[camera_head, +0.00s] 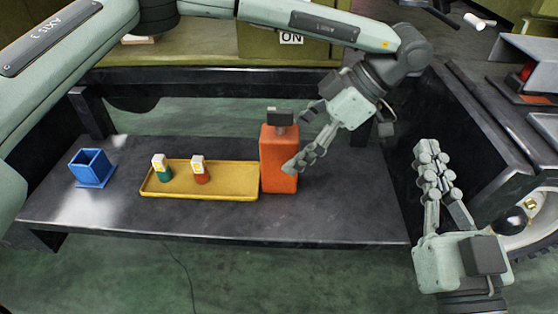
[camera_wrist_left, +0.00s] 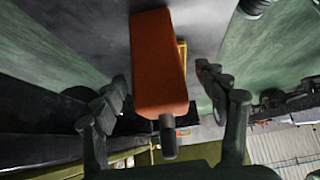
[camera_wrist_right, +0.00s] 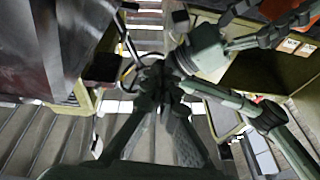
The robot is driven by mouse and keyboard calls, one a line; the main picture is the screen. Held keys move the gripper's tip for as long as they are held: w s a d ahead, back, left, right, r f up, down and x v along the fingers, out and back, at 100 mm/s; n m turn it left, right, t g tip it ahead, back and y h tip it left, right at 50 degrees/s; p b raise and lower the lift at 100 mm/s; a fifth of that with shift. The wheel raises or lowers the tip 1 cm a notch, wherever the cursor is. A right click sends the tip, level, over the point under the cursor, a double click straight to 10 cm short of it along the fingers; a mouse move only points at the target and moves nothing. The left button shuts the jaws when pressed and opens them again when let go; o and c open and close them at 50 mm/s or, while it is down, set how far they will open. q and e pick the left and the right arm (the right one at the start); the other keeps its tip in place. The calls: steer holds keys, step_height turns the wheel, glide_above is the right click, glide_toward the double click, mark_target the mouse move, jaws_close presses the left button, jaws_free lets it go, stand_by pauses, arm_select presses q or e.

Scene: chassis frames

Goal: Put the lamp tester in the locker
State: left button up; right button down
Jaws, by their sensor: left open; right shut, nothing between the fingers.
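An orange upright box with a dark top piece (camera_head: 279,160), which looks like the lamp tester, stands on the dark bench at the right end of a yellow tray. My left gripper (camera_head: 306,140) is open at its right side, one finger overlapping its front in the head view. In the left wrist view the orange box (camera_wrist_left: 157,65) shows between the two spread fingers (camera_wrist_left: 165,100), not visibly gripped. My right gripper (camera_head: 432,172) is shut and empty, right of the bench; it also shows in the right wrist view (camera_wrist_right: 160,85). I cannot tell for sure which thing is the locker.
The yellow tray (camera_head: 225,194) holds a green-and-white piece (camera_head: 161,168) and a red-and-white piece (camera_head: 200,170). A blue open box (camera_head: 92,170) stands at the bench's left. Olive cabinets (camera_head: 262,44), one marked ON, stand behind. The bench (camera_head: 330,220) is bare in front.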

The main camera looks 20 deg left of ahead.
mark_target(280, 159)
arm_select(q)
steer(key=x, duration=0.4)
steer(key=shift+a+f+b, duration=0.15)
steer(key=shift+f+b, duration=0.1)
steer(key=shift+b, duration=0.1)
arm_select(e)
steer(key=shift+s+r+t, duration=0.2)
steer(key=shift+r+t, duration=0.15)
steer(key=shift+r, duration=0.25)
steer(key=shift+s+r+t, duration=0.2)
steer(key=shift+r+t, duration=0.15)
steer(key=shift+r, duration=0.25)
arm_select(q)
steer(key=shift+c, duration=0.4)
steer(key=shift+r, duration=0.1)
steer(key=c, duration=1.6)
